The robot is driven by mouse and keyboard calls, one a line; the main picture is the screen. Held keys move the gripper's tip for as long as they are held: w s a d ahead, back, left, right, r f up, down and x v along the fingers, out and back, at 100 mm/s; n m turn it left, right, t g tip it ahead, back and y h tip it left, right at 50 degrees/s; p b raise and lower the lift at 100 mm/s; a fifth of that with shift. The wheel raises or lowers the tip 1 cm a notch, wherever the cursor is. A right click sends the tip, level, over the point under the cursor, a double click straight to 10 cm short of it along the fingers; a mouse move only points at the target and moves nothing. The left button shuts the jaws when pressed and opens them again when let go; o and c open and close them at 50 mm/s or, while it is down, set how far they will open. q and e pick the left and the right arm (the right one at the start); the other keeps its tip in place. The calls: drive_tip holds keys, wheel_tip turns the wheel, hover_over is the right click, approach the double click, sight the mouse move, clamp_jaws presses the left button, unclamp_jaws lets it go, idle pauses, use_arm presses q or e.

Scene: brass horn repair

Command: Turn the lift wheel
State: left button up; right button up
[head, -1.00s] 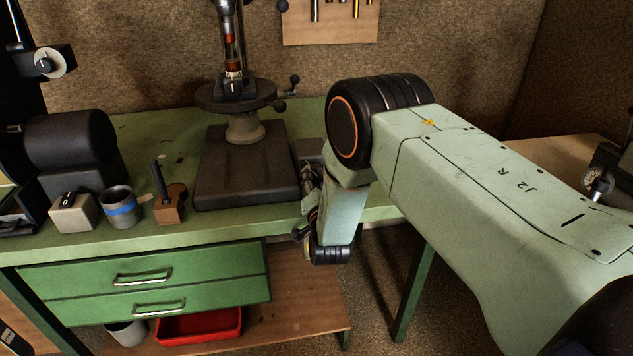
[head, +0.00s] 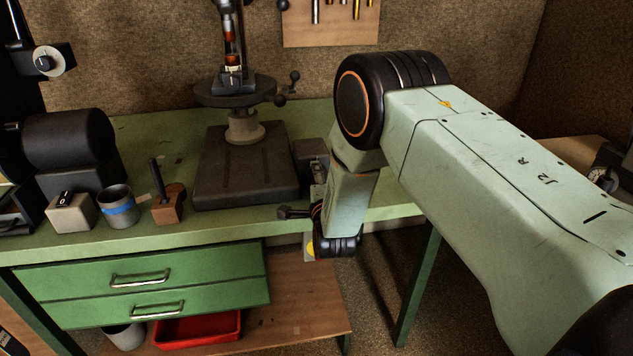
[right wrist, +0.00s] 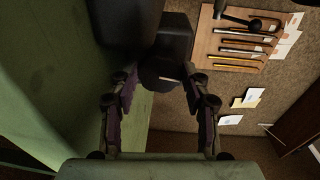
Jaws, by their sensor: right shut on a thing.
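My right arm comes in from the right in the head view. Its gripper (head: 316,200) is at the bench's front edge, right of the press base, mostly hidden behind my forearm. In the right wrist view the two fingers of the right gripper (right wrist: 160,78) stand apart, shut on a dark rounded part (right wrist: 163,76) between their tips. It looks like the lift wheel, but its full outline is hidden. A grey block (head: 310,153) is beside the press base, just above the gripper. My left gripper is not in view.
A press with a round table (head: 236,94) and dark base (head: 247,170) stands on the green bench (head: 150,140). A grey cup (head: 118,208) and a wooden block (head: 168,205) are at its left. Green drawers (head: 140,280) are below. Floor is open to the right.

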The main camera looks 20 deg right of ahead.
drive_tip(key=shift+w+d+r+m, duration=0.1)
drive_tip(key=shift+r+m, duration=0.15)
drive_tip(key=shift+m, duration=0.35)
drive_tip(key=o, duration=0.8)
drive_tip(key=shift+c, duration=0.2)
drive_tip(key=o, duration=0.4)
drive_tip(key=shift+f, duration=0.15)
drive_tip(key=shift+s+a+f, duration=0.1)
drive_tip(key=shift+s+a, duration=0.1)
drive_tip(key=shift+s, duration=0.3)
drive_tip(key=v, duration=0.7)
